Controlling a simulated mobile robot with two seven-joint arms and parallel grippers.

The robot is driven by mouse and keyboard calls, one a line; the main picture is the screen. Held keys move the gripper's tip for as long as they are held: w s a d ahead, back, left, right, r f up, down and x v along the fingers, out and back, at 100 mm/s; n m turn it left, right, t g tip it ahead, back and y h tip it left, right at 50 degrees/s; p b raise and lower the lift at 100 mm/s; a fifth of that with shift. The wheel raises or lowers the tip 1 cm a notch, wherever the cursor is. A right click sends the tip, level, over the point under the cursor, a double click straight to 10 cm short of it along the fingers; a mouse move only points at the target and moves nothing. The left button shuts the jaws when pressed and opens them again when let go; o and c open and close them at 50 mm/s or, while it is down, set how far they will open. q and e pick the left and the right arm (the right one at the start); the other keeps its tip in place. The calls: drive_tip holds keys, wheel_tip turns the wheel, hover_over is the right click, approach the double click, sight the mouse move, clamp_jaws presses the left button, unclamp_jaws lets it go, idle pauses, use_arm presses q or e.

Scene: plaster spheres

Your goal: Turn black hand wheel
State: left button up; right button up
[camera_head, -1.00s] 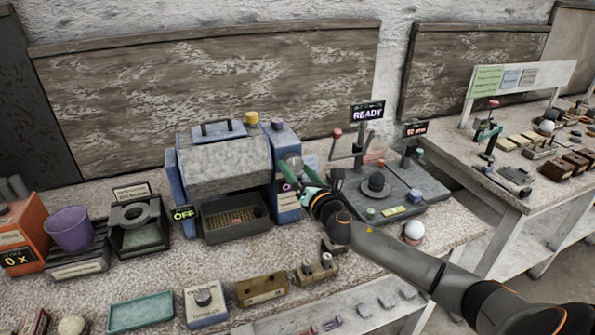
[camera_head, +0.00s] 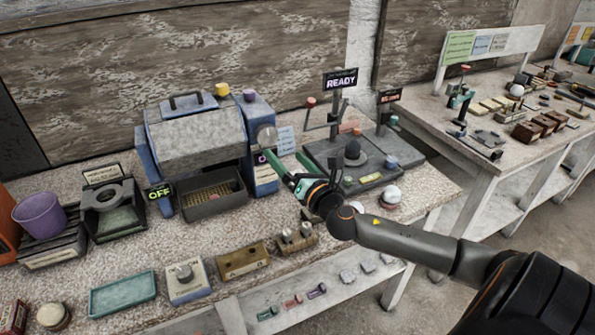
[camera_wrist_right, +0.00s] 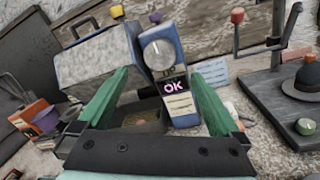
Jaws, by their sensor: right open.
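No wheel that is plainly a black hand wheel shows. A round grey dial (camera_head: 264,136) is on the right end of the blue machine (camera_head: 257,115); the dial also shows in the wrist view (camera_wrist_right: 158,53). A black dome on a dark disc (camera_head: 353,152) stands on the grey fixture to the right. My right gripper (camera_head: 287,156) is open, its green fingers pointing at the machine's right end. My left gripper is out of view.
The grey fixture (camera_head: 400,151) has a red-knobbed lever (camera_head: 311,102) and a READY sign (camera_head: 340,80). Small boxes and a green tray (camera_head: 122,294) line the table's front.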

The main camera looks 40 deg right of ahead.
drive_tip(key=shift+s+a+f, duration=0.1)
drive_tip(key=shift+s+a, duration=0.05)
drive_tip(key=shift+s, duration=0.95)
drive_tip(key=shift+s+a, duration=0.15)
drive_tip(key=shift+s, duration=0.95)
drive_tip(key=s+a+f+m+g+h, duration=0.2)
drive_tip(key=s+a+f+m+g, duration=0.2)
drive_tip(key=s+f+m+g, duration=0.85)
drive_tip(key=s+a+f+m+g+y, duration=0.3)
drive_tip(key=s+a+f+m+y, duration=0.3)
drive_tip(key=s+a+m, duration=0.8)
drive_tip(key=w+a+f+t+y, duration=0.1)
drive_tip(key=w+f+t, duration=0.4)
drive_tip(key=f, duration=0.7)
drive_tip(key=shift+w+a+f+m+t, duration=0.25)
drive_tip(key=shift+w+a+m+t, duration=0.15)
drive_tip(key=shift+a+t, duration=0.25)
